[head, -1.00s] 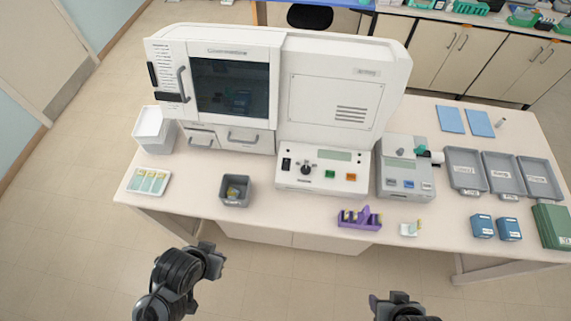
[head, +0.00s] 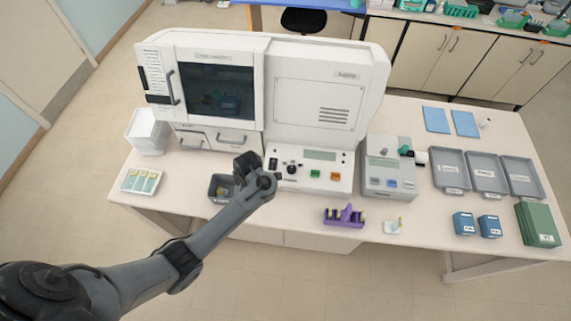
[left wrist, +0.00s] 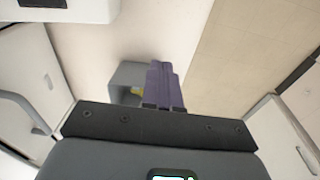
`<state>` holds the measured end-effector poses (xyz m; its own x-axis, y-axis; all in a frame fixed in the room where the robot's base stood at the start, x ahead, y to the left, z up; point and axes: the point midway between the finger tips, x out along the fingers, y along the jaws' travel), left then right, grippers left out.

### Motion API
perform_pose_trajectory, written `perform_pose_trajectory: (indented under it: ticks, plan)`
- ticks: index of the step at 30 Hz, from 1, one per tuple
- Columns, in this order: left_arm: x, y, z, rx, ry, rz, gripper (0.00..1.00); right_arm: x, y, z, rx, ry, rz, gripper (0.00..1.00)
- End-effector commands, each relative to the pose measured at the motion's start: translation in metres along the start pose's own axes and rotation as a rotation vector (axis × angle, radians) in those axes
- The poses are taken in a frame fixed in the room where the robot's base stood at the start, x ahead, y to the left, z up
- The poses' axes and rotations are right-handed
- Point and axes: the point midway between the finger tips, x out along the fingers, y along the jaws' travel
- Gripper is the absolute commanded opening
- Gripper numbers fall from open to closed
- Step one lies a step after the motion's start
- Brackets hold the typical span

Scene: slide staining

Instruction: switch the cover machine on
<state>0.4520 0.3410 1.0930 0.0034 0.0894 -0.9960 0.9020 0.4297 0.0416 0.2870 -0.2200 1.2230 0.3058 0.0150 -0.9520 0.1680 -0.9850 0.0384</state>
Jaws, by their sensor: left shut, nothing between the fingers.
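The large white cover machine (head: 325,100) stands at the back left of the table, with a dark window. Its sloped front panel (head: 318,178) has a black switch (head: 273,163), a dark knob, a display, and green and orange buttons. I cannot tell the switch's position. My left gripper (head: 244,163) is just left of the switch in the head view, seemingly above the table and apart from the panel. In the left wrist view its fingers (left wrist: 165,85) are together with nothing between them. My right gripper is out of view.
A small grey bin (head: 214,188) stands below my left gripper, partly hidden by the arm; it also shows in the left wrist view (left wrist: 125,76). A purple rack (head: 344,216) and a grey device (head: 390,178) stand to the right. The front table edge is clear between them.

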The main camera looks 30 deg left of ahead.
Motion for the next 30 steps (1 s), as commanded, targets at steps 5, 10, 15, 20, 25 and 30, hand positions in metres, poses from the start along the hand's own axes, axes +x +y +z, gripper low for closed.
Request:
perform_pose_trajectory:
  ticks: [5, 10, 15, 20, 25, 30]
  plan:
    - [-0.055, 0.060, 0.019, -0.019, -0.036, 0.096, 0.00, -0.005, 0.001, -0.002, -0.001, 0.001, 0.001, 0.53]
    - [-0.091, 0.091, 0.030, -0.023, -0.066, 0.160, 0.00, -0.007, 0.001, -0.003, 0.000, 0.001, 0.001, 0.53]
    - [-0.104, 0.101, 0.033, -0.024, -0.077, 0.182, 0.00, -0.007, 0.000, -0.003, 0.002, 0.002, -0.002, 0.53]
    - [-0.105, 0.102, 0.034, -0.023, -0.078, 0.184, 0.00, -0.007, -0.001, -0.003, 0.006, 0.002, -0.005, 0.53]
    - [-0.105, 0.102, 0.034, -0.023, -0.078, 0.184, 0.00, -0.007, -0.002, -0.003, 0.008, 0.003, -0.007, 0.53]
    - [-0.097, 0.102, 0.034, -0.023, -0.078, 0.183, 0.00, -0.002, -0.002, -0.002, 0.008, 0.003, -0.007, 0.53]
